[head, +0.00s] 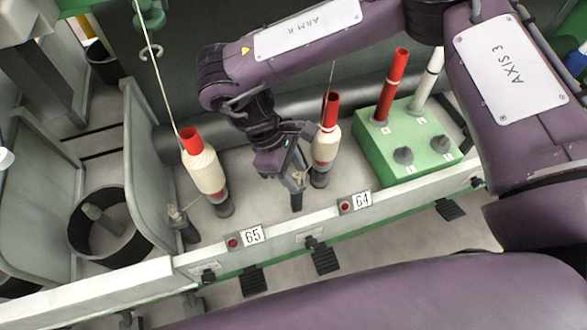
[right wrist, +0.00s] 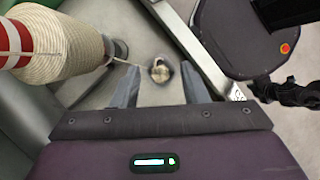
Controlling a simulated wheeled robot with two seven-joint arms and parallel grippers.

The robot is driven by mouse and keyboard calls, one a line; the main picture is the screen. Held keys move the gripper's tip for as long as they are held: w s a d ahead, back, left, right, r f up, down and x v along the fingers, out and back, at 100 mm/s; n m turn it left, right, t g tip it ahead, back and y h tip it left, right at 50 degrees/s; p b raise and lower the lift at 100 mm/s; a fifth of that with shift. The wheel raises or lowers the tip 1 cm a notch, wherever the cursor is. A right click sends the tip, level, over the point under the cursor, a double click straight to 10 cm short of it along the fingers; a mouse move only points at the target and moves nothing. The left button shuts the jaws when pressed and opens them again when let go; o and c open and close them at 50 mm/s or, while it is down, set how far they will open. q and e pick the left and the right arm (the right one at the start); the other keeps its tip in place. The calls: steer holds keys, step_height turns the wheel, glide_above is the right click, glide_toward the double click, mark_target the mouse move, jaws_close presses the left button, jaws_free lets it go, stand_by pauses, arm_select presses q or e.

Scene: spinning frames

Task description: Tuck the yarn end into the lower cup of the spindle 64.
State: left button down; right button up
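Spindle 64 (head: 320,177) carries a cream yarn bobbin (head: 326,143) on a red tube; the bobbin fills the upper left of the right wrist view (right wrist: 75,45). My right gripper (head: 298,183) points down just left of this bobbin. Its fingers (right wrist: 160,82) are apart, one on each side of a small round metal cup (right wrist: 160,72) with something beige in it. A thin yarn end (right wrist: 128,64) runs from the bobbin past the left fingertip towards the cup. Whether the yarn lies inside the cup I cannot tell. My left gripper is out of view.
Spindle 65's bobbin (head: 203,170) stands to the left. A green block (head: 400,150) with a red tube, a white tube and grey pegs is at right. Number plates (head: 355,203) line the front rail. A round dark bin (head: 108,225) stands at far left.

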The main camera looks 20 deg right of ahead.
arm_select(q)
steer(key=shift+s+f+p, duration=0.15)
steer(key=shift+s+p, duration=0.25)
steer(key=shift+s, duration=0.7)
arm_select(e)
steer(key=v, duration=0.7)
steer(key=shift+a+r, duration=0.15)
steer(key=shift+r, duration=0.25)
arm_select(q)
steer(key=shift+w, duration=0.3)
arm_select(e)
steer(key=shift+w, duration=0.1)
